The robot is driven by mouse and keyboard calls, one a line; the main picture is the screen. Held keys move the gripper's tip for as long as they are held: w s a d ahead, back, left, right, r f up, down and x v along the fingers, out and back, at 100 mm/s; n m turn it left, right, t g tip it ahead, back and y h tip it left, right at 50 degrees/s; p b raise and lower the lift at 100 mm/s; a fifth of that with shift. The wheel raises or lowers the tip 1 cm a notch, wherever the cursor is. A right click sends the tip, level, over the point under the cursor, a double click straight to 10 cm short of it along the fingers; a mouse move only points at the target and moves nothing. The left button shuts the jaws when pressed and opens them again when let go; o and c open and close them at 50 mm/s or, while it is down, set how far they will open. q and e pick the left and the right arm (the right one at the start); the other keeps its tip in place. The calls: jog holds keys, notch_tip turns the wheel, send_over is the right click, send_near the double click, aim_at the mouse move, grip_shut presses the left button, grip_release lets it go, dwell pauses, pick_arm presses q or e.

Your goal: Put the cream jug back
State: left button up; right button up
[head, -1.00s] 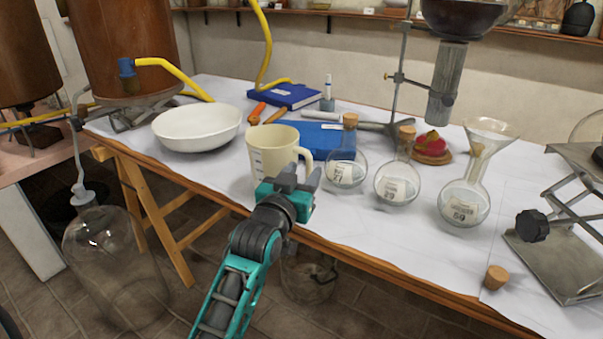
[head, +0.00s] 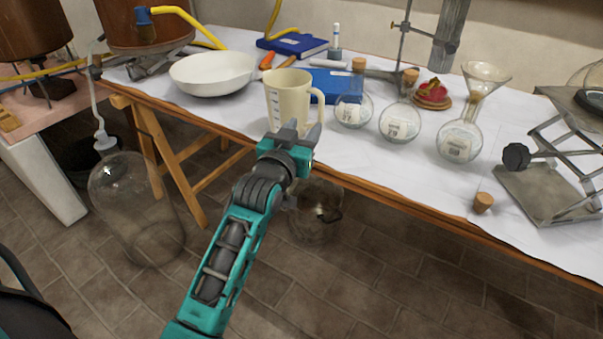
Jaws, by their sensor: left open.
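The cream jug (head: 287,97) stands upright on the white-covered table, near its front edge, with its handle to the right and measuring marks on its left side. My left gripper (head: 304,130) is open, at the table's front edge just in front of the jug's lower part. Its fingers overlap the jug's base in the picture; I cannot tell whether they touch it. No jug is held. My right gripper is not in view.
A white bowl (head: 213,74) stands left of the jug. A blue book (head: 333,84) lies behind it. Several stoppered round flasks (head: 400,124) stand to the right. A loose cork (head: 483,202) and a metal lab jack (head: 550,192) are at right. A large glass bottle (head: 135,208) stands on the floor.

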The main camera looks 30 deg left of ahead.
pick_arm(q)
jog(key=s+d+f+m+g+h, duration=0.2)
jog(key=s+d+f, duration=0.3)
jog(key=s+f, duration=0.5)
jog(key=s+d+f+m+g+h, duration=0.2)
jog(key=s+d+f+g, duration=0.3)
jog(key=s+f, duration=0.5)
jog(key=shift+s+d+f+h, duration=0.15)
jog(key=shift+s+d+h, duration=0.4)
jog(key=shift+s, duration=0.7)
jog(key=shift+d, duration=0.1)
notch_tip(320, 180, up, 7)
jog(key=s+a+y+p, duration=0.1)
jog(key=a+p, duration=0.2)
jog(key=p, duration=0.8)
jog(key=shift+s, duration=0.25)
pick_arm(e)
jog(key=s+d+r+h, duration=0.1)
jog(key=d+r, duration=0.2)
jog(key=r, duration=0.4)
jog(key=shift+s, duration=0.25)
pick_arm(q)
jog(key=shift+d, duration=0.1)
